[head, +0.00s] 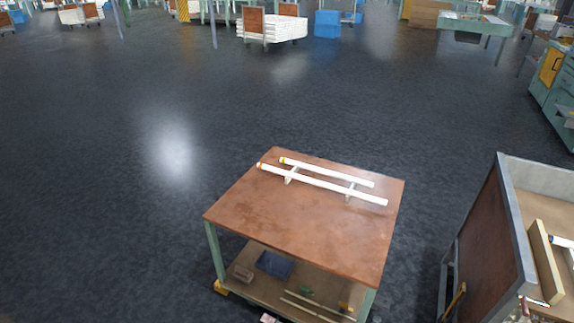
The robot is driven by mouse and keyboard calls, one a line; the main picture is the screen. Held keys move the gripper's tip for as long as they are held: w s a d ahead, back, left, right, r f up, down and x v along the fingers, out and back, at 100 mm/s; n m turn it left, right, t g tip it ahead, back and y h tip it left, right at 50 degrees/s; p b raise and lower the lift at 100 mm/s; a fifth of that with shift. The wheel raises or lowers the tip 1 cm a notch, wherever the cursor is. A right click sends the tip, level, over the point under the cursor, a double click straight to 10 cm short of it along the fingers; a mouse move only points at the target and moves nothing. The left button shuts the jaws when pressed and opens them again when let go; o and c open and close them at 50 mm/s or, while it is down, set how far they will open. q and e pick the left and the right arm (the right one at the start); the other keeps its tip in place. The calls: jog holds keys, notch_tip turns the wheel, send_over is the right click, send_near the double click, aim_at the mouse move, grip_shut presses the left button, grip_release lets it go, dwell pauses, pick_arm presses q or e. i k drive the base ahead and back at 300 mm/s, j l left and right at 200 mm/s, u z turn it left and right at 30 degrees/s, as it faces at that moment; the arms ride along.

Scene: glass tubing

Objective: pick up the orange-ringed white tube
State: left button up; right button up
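Two white tubes lie side by side on small white supports on a brown-topped table. The longer front tube (325,184) has an orange band at its left end. The shorter rear tube (330,172) has a yellow-orange band at its left end. The bands are small, so their exact colours are hard to tell apart. Both tubes slant down to the right across the back of the table top (290,225). Neither of my grippers is in view, and nothing touches the tubes except the supports.
The table's lower shelf holds a blue box (274,264), a brown block (243,273) and thin rods. A large open bin (490,235) stands at right with a dark-ended white tube (562,242) inside. The dark floor (120,190) left of and behind the table is clear.

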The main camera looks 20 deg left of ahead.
aim_at(340, 189)
jog(key=i+j+u, duration=0.1)
jog(key=i+j, duration=0.4)
jog(key=j, duration=0.15)
jog(key=i+j, duration=0.15)
jog(key=j, duration=0.2)
jog(key=i+j, duration=0.2)
jog(key=j, duration=0.15)
jog(key=u, duration=0.05)
